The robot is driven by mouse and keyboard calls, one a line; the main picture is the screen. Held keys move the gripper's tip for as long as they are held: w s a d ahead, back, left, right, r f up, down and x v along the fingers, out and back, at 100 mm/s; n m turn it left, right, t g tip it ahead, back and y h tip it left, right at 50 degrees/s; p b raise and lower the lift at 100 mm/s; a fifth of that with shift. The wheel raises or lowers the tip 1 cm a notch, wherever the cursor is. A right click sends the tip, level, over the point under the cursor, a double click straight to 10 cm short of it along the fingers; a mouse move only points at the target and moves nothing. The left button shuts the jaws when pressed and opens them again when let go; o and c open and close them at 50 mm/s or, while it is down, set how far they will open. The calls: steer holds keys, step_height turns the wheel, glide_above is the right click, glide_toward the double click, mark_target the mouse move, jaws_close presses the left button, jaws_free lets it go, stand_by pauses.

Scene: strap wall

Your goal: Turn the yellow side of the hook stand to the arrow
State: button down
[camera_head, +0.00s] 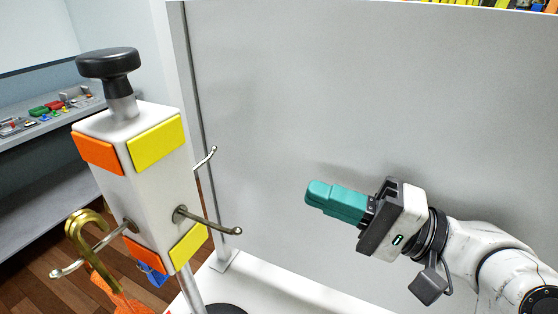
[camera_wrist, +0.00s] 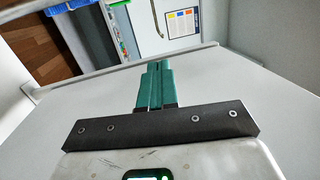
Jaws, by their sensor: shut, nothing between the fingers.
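The hook stand (camera_head: 140,180) is a white upright block on a pole at the left of the head view, with a black knob (camera_head: 109,62) on top. Its left visible face has orange panels (camera_head: 98,152); its right visible face, turned towards my gripper's side, has yellow panels (camera_head: 156,143). Metal hooks stick out of its faces. My gripper (camera_head: 318,195), with teal fingers, is shut and empty, well to the right of the stand and apart from it. The fingers also show closed together in the wrist view (camera_wrist: 156,85). I cannot make out the arrow.
A large grey panel (camera_head: 330,110) stands behind my gripper. A brass hook-shaped piece (camera_head: 84,225) hangs on the stand's left hook, with an orange item (camera_head: 132,304) below. A grey bench (camera_head: 30,150) with small parts is at far left. Free room lies between stand and gripper.

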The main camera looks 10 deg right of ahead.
steer(key=p+x, duration=0.3)
steer(key=x, duration=1)
steer(key=shift+a, duration=0.25)
steer(key=shift+w+r, duration=0.1)
steer(key=shift+w, duration=0.05)
steer(key=shift+w+a+p, duration=0.8)
steer(key=shift+w+a, duration=0.2)
steer(key=shift+w, duration=0.1)
